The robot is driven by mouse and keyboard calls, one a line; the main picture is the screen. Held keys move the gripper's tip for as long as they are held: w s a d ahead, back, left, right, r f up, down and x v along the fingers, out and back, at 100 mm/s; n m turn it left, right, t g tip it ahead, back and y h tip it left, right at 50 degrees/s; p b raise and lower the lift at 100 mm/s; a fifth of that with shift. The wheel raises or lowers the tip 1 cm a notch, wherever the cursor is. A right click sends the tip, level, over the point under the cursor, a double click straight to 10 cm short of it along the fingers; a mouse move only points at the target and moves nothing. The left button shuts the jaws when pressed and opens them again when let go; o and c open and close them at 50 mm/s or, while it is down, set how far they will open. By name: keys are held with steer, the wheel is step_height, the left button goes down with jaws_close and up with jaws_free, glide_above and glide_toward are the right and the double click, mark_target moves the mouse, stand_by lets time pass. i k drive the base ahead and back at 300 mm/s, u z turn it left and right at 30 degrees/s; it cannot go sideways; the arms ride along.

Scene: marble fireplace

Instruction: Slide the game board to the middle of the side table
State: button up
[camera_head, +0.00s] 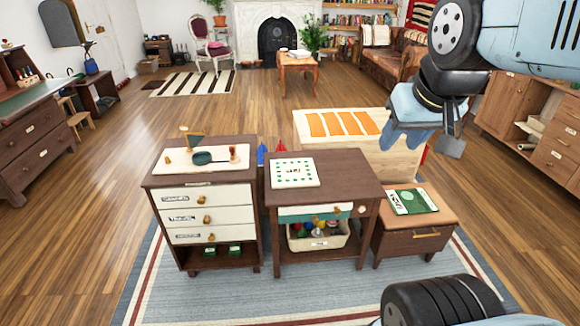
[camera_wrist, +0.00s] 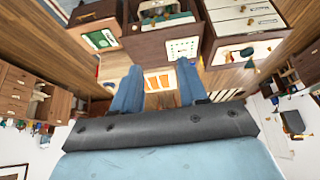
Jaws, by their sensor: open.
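The game board looks to be the flat white board with green marks (camera_head: 294,172), lying at the back left of the dark wooden side table (camera_head: 340,184). In the wrist view, which is upside down, the board (camera_wrist: 182,50) lies on the side table (camera_wrist: 150,46). My gripper (camera_head: 420,146) hangs at the upper right of the head view, well apart from the board. Its two blue fingers (camera_wrist: 159,66) are spread with nothing between them.
A drawer cabinet (camera_head: 204,211) with small items on top stands left of the side table. A low table (camera_head: 424,233) with a green-and-white flat item (camera_head: 412,200) stands right. A pale chest (camera_head: 375,162) with orange panels stands behind. A bin (camera_head: 318,238) sits on the side table's shelf.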

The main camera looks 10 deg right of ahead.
mark_target(298, 172)
steer(key=k, duration=0.6)
steer(key=u, duration=0.4)
steer(key=i, duration=1.95)
steer(key=z, duration=0.4)
